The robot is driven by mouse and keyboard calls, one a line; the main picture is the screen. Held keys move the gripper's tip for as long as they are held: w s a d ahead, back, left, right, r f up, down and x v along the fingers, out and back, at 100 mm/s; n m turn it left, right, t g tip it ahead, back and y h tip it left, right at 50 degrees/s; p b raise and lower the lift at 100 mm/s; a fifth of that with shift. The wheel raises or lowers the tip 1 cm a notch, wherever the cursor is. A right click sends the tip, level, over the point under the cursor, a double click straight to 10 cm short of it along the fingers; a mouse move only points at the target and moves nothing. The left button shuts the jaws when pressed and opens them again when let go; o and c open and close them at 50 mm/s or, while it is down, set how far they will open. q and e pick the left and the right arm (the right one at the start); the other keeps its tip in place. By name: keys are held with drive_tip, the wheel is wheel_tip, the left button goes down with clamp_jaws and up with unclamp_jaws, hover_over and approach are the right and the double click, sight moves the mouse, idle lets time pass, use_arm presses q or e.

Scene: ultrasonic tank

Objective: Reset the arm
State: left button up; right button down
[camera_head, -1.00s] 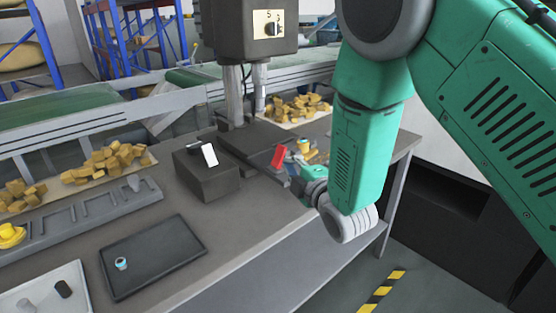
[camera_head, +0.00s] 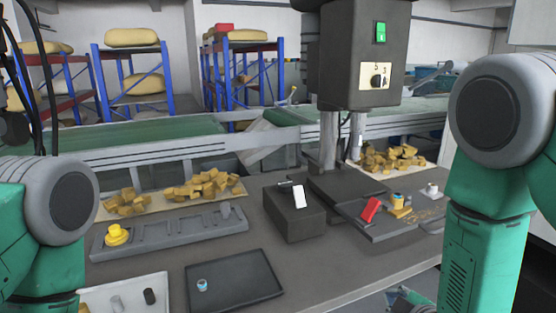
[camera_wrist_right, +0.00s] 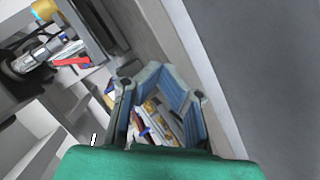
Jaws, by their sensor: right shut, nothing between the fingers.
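My right arm (camera_head: 480,235) hangs at the right of the head view, beside the workbench (camera_head: 350,272). My right gripper shows in the right wrist view (camera_wrist_right: 172,88), with blue-grey fingers, shut and empty. It is clear of the bench top, with small coloured items seen past and between its fingers. In the head view the right fingers cannot be made out clearly near the bench's front edge.
A dark machine (camera_head: 362,60) stands on the bench. In front are a dark block (camera_head: 293,218), a red piece (camera_head: 371,209), a black tray (camera_head: 245,285) and a grey rack (camera_head: 170,230) with a yellow part (camera_head: 116,234). Yellow chunks (camera_head: 205,186) lie behind.

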use_arm(q)
drive_tip(key=shift+a+f, duration=0.2)
drive_tip(key=shift+a, duration=0.45)
use_arm(e)
drive_tip(key=s+f+m+g, duration=0.3)
drive_tip(key=s+f+g, duration=0.1)
drive_tip(key=s, duration=0.6)
drive_tip(key=s+f+m+g, duration=0.3)
drive_tip(key=s+f, duration=0.3)
drive_tip(key=s, duration=0.4)
drive_tip(key=s+f+m+g, duration=0.4)
drive_tip(key=s+f+m, duration=0.1)
drive_tip(key=s, duration=0.5)
drive_tip(key=shift+s+d+f+g+h, duration=0.2)
drive_tip(key=shift+d+f+g+h, duration=0.1)
drive_tip(key=shift+d+f+h, duration=0.25)
use_arm(q)
drive_tip(key=shift+d, duration=0.1)
use_arm(e)
drive_tip(key=shift+y, duration=0.25)
